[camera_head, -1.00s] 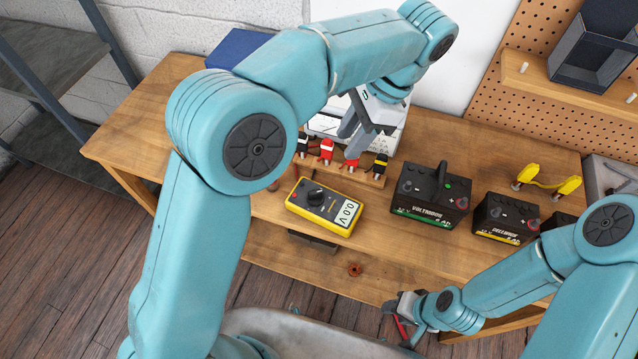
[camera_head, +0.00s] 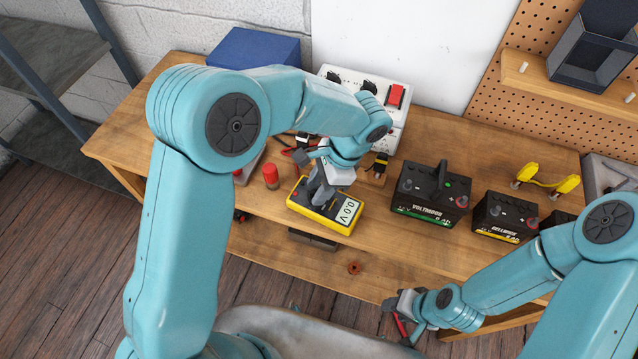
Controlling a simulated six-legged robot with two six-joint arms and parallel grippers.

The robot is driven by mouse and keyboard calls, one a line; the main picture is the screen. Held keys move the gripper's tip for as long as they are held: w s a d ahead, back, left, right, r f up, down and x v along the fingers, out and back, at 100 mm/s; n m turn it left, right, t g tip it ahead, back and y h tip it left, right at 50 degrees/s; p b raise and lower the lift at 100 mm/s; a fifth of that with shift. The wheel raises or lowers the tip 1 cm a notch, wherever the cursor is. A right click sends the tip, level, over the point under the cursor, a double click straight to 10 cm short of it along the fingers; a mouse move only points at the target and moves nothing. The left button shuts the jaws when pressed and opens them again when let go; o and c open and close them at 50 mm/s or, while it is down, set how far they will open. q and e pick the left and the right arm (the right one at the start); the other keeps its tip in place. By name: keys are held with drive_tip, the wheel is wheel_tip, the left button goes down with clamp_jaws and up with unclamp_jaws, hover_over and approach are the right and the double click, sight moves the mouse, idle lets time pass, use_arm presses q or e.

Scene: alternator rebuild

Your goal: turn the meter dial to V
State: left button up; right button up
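I cannot tell whether the fingers touch or grip the dial. My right gripper (camera_head: 404,326) is low at the front edge of the bench, away from the meter, with something red at its fingers; its opening is unclear.
Two black batteries, one with a green stripe (camera_head: 431,195) and one with a yellow stripe (camera_head: 505,217), stand right of the meter. A white box with knobs and a red switch (camera_head: 396,96) is behind. A red cylinder (camera_head: 270,176) stands to the left.

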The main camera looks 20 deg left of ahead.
use_arm(q)
clamp_jaws()
drive_tip(key=shift+s+f+m+b, duration=0.1)
drive_tip(key=shift+m+b, duration=0.2)
drive_tip(key=shift+m, duration=0.3)
idle(0.8)
unclamp_jaws()
